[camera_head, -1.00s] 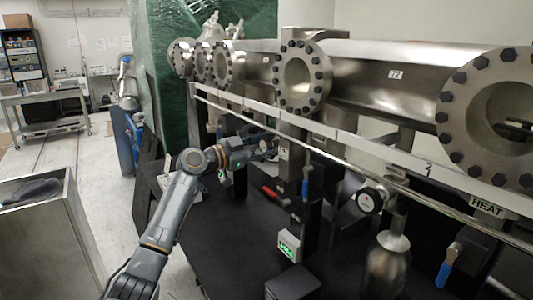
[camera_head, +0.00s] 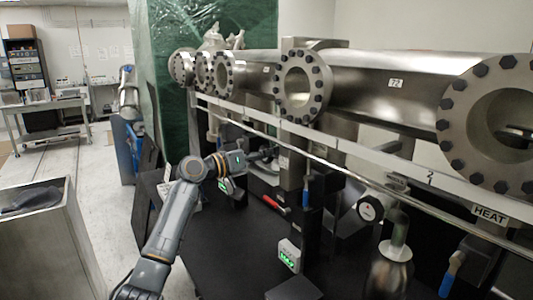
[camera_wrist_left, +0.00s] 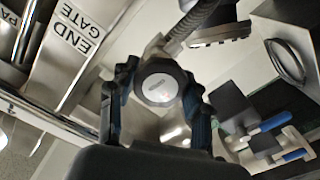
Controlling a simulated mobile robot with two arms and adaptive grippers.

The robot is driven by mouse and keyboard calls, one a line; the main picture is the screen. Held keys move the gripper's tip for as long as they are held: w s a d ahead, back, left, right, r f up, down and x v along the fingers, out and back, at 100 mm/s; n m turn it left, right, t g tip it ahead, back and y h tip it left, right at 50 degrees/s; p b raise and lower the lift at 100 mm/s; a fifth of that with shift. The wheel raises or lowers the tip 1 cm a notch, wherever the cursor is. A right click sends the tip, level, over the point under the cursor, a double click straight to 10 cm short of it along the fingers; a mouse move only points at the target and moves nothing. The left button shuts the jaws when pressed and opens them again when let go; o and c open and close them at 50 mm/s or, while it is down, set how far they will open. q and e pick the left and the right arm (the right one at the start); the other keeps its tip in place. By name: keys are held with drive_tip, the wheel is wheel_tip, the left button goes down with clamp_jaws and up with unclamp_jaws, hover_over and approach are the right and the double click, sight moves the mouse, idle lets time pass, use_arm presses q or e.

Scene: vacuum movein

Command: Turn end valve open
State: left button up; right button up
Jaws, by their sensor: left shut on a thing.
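The end valve has a round grey knob (camera_wrist_left: 158,82) with a pale face, seen in the left wrist view close to a white label (camera_wrist_left: 80,30) reading END GATE. My left gripper (camera_wrist_left: 156,98) has one dark finger on each side of this knob and is shut on it. In the head view my left gripper (camera_head: 262,157) reaches in from the left, under the large steel pipe, against the valve area. The knob itself is hard to make out there. My right gripper is in neither view.
The steel pipe (camera_head: 375,85) with bolted flanges runs across above my arm, with a thin rail below it. A red-handled part (camera_head: 274,202), a round gauge (camera_head: 370,208) and a green-lit display (camera_head: 289,256) stand nearby. A metal cabinet (camera_head: 55,245) is at left.

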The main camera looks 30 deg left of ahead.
use_arm(q)
drive_tip(key=n+p, duration=0.2)
drive_tip(key=n, duration=0.2)
drive_tip(key=shift+r+n, duration=0.1)
drive_tip(key=shift+n, duration=0.2)
drive_tip(key=n+p, duration=0.2)
drive_tip(key=n, duration=0.2)
drive_tip(key=shift+n+p, duration=0.3)
drive_tip(key=shift+p, duration=0.05)
drive_tip(key=n+p, duration=0.5)
drive_tip(key=n, duration=0.1)
drive_tip(key=shift+n+p, duration=1.45)
drive_tip(key=shift+n, duration=0.55)
drive_tip(key=shift+f, duration=0.2)
drive_tip(key=o, duration=1.2)
drive_tip(key=shift+c, duration=0.2)
drive_tip(key=v, duration=1.2)
